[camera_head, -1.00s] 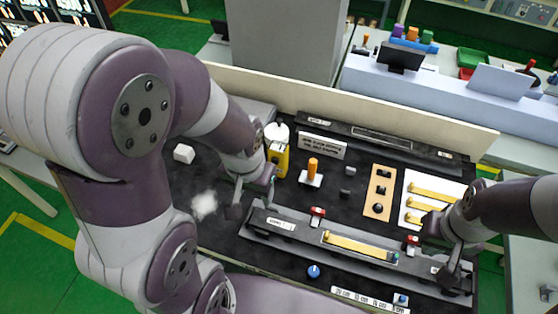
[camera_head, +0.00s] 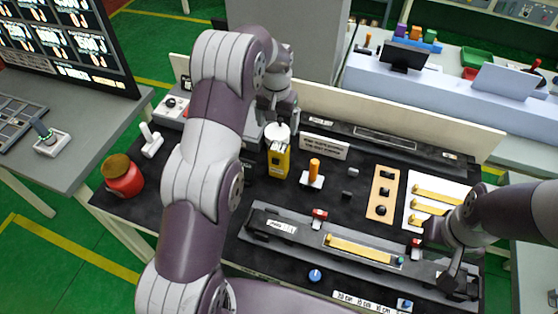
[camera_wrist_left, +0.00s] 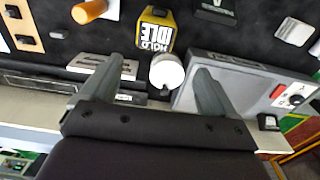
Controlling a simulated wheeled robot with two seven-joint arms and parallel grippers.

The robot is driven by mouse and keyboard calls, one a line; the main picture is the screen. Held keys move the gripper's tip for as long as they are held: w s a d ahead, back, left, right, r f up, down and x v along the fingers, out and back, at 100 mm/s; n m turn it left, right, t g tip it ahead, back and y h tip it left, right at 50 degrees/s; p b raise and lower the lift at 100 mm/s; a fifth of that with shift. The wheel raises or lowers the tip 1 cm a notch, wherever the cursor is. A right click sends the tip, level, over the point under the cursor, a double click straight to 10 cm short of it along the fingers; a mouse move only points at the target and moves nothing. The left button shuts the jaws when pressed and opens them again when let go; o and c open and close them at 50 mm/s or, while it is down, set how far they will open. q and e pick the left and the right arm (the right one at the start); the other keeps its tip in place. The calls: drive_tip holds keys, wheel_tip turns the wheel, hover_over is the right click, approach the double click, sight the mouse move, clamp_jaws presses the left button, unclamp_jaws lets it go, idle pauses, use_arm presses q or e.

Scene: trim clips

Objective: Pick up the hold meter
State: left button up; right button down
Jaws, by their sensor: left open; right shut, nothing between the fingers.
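The hold meter is a yellow box with a dark face, standing on the black bench top in the head view (camera_head: 278,162). In the left wrist view it shows upside down, its yellow label (camera_wrist_left: 155,33) reading HOLD IDLE. A white round piece (camera_wrist_left: 167,71) sits at its near end there. My left gripper (camera_wrist_left: 153,80) is open, with its fingers either side of the white piece and the yellow body beyond the fingertips; neither finger clearly touches it. In the head view my left wrist is above and behind the meter, its fingers mostly hidden. My right gripper (camera_head: 457,277) is shut and empty at the rail's right end.
An orange-handled stand (camera_head: 313,173) is just right of the meter, with a sign plate (camera_head: 325,147) behind. A grey box with a red switch (camera_wrist_left: 240,85) lies beside my left gripper. A red jar (camera_head: 122,178) and a long rail (camera_head: 300,235) also occupy the bench.

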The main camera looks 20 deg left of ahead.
sight(279, 147)
use_arm(q)
drive_tip(key=shift+s+d+f+p, duration=0.15)
drive_tip(key=shift+s+f+p, duration=0.6)
drive_tip(key=shift+s+f, duration=0.25)
drive_tip(key=f, duration=0.1)
drive_tip(key=f+p, duration=0.1)
drive_tip(key=f, duration=0.2)
drive_tip(key=shift+w+f, duration=0.3)
drive_tip(key=shift+w, duration=0.05)
drive_tip(key=f+p, duration=0.2)
drive_tip(key=f, duration=0.1)
drive_tip(key=f+p, duration=0.1)
drive_tip(key=f, duration=0.1)
drive_tip(key=shift+s+d+p, duration=0.15)
drive_tip(key=shift+d+p, duration=0.15)
drive_tip(key=shift+d, duration=0.05)
drive_tip(key=shift+f, duration=0.25)
drive_tip(key=shift+c, duration=0.9)
drive_tip(key=c, duration=0.7)
drive_tip(key=shift+c, duration=0.2)
use_arm(e)
wheel_tip(279, 147, up, 6)
drive_tip(key=shift+s, duration=0.4)
